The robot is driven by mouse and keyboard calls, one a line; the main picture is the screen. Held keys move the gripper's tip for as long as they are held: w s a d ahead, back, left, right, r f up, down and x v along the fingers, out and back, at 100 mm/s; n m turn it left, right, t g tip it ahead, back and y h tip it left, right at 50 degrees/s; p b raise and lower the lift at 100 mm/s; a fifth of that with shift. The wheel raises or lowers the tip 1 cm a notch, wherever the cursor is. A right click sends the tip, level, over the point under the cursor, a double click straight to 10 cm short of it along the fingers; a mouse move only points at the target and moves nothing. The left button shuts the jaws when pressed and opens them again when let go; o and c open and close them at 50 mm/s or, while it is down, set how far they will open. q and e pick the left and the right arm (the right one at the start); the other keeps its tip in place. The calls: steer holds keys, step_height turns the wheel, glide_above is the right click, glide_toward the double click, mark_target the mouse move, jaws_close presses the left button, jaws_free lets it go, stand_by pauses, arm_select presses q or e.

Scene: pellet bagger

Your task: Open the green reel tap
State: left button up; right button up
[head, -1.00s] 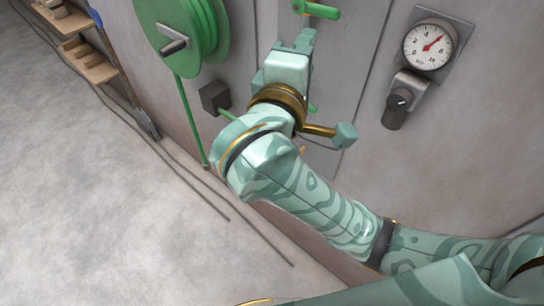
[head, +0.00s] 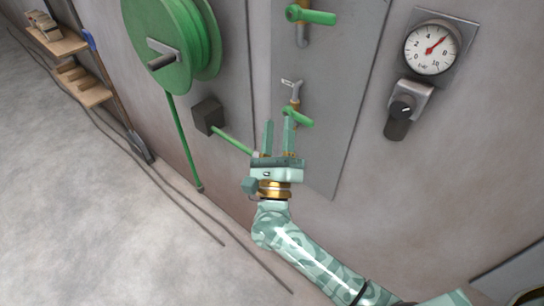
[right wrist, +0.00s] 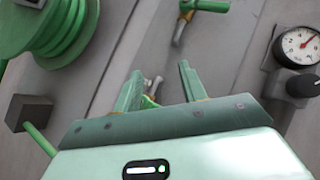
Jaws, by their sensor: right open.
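A lower tap (head: 291,92) with a brass body and a green lever (head: 299,118) is on the grey wall panel. Its lever slants down to the right. An upper tap (head: 299,28) has a green lever pointing right. A green hose (head: 232,141) runs from a dark block towards my gripper, and its end is hidden. My right gripper (head: 278,122) is open and empty, fingers up, just below and left of the lower tap. In the right wrist view, the lower tap (right wrist: 153,85) shows between the fingers (right wrist: 160,72), its lever partly hidden. My left gripper is not in view.
A green hose reel (head: 190,35) with a crank is at the upper left, above the dark block (head: 208,115). A pressure gauge (head: 431,48) with a black knob (head: 401,108) is at the right. Shelves (head: 60,45) and a blue-handled tool (head: 110,90) are far left.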

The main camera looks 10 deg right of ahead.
step_height(320, 180, down, 7)
steer(key=a+n+y, duration=0.1)
steer(key=n+y, duration=0.3)
steer(key=n, duration=0.3)
steer(key=shift+w+f+n+y+b, duration=0.2)
steer(key=shift+w+n+y+b, duration=0.1)
steer(key=shift+y+b, duration=0.1)
steer(key=shift+c, duration=0.3)
